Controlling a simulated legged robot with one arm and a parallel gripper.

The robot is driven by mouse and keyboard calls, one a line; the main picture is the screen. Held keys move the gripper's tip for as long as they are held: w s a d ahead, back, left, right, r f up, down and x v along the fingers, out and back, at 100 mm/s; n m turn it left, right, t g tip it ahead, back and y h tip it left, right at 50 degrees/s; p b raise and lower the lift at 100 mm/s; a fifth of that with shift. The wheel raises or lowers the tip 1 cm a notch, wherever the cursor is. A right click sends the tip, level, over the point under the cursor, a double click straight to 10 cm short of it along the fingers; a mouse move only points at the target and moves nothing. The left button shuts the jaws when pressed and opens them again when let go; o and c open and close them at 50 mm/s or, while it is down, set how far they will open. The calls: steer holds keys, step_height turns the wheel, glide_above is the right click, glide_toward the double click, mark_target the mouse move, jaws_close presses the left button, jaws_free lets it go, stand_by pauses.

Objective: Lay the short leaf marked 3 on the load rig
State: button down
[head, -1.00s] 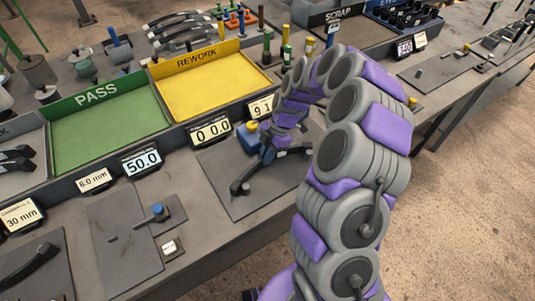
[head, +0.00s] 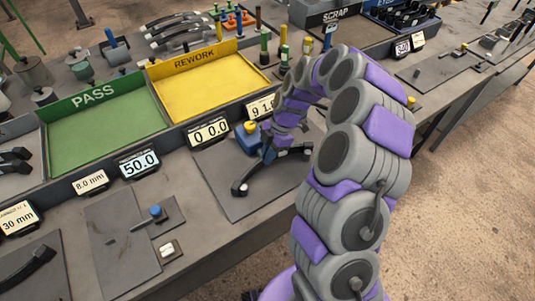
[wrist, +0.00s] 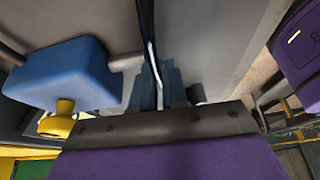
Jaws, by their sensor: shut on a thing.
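My gripper (wrist: 160,85) is shut on a dark curved leaf, seen edge-on as a thin strip (wrist: 150,40) between the blue fingers in the wrist view. In the head view the dark leaf (head: 243,184) crosses the grey plate of the rig (head: 226,201), beside a blue block with a yellow knob (head: 248,138). The block also shows left of my fingers in the wrist view (wrist: 62,75). My arm hides part of the leaf and plate. No mark 3 is readable. I cannot tell whether the leaf touches the rig.
Behind the plate stand displays reading 0 0.0 (head: 209,132) and 9 1 (head: 262,108). Green PASS (head: 105,135) and yellow REWORK (head: 210,80) trays lie behind them. Another grey plate with a blue-knobbed part (head: 155,211) is to the left. The bench's front edge is close.

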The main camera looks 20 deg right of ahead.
steer(key=shift+s+d, duration=0.15)
steer(key=shift+s, duration=0.2)
stand_by(0.7)
steer(key=shift+f, duration=0.15)
stand_by(0.6)
steer(key=c, duration=1.1)
jaws_free()
steer(key=shift+o, duration=0.5)
steer(key=o, duration=0.4)
steer(key=shift+r+p, duration=0.45)
steer(key=shift+r, duration=3.55)
